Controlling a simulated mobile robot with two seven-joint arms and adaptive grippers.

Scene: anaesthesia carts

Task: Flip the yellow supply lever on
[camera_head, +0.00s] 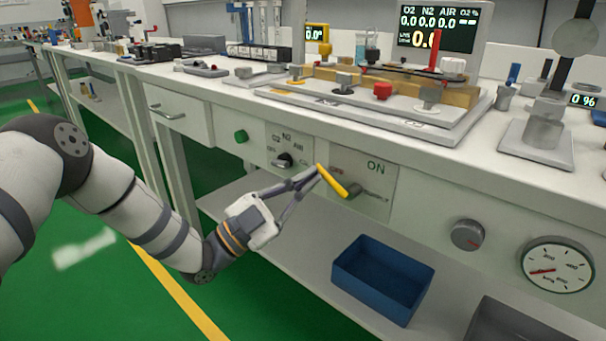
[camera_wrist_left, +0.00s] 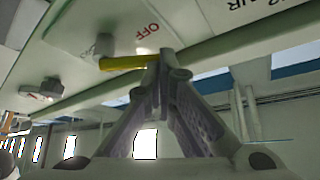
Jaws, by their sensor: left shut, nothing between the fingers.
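The yellow supply lever (camera_head: 333,182) sits on a grey pivot on the cart's front panel. It slants up and left from the pivot toward the OFF side, away from the ON label (camera_head: 376,167). My left gripper (camera_head: 319,169) is shut and empty, with its fingertips right at the lever's free end. In the left wrist view, the yellow lever (camera_wrist_left: 124,62) runs up to the closed fingertips (camera_wrist_left: 166,55), beside the OFF label (camera_wrist_left: 147,31). I cannot tell whether the tips touch it. My right gripper is not in view.
A grey knob (camera_head: 467,235) and a round gauge (camera_head: 557,266) are to the right. A blue bin (camera_head: 382,279) stands on the shelf below. The worktop above carries several fittings.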

